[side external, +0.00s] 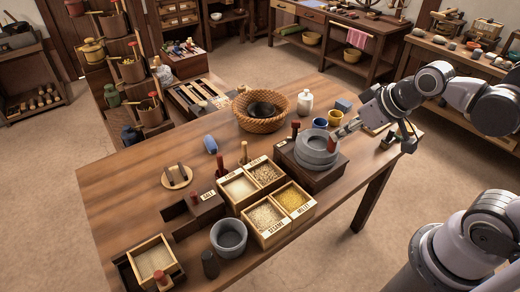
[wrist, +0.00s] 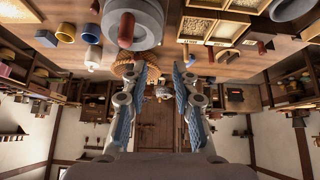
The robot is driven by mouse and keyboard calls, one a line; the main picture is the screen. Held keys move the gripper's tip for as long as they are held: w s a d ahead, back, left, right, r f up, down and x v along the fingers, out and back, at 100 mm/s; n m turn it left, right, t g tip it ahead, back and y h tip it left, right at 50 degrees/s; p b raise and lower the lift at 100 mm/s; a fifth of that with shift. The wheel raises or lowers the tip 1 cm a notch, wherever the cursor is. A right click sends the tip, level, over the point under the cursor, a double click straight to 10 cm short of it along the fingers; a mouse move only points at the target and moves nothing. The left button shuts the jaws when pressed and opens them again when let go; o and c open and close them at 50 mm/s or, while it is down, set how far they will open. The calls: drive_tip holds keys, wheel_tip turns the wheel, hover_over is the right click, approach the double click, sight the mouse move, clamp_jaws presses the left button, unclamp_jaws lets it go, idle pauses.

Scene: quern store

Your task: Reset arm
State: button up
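My gripper (side external: 346,129) is at the right side of the work table, just beside the grey stone quern (side external: 314,146) and its upright red-brown handle (side external: 332,143). In the wrist view my gripper (wrist: 155,64) has its two blue-padded fingers spread apart, with nothing held between them. In that view the quern (wrist: 147,20) and its handle (wrist: 127,30) show near the left fingertip. I cannot tell whether the finger touches the handle. The quern sits on a dark wooden block.
A wicker basket (side external: 262,123), blue cup (side external: 319,122), yellow cup (side external: 335,117) and white jar (side external: 305,101) stand behind the quern. Grain boxes (side external: 268,212) and a grey bowl (side external: 229,238) stand toward the front. The table's left part (side external: 125,185) is mostly clear.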

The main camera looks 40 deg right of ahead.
drive_tip(key=shift+s+f+m, duration=0.3)
drive_tip(key=shift+s+f, duration=0.25)
drive_tip(key=shift+s, duration=0.3)
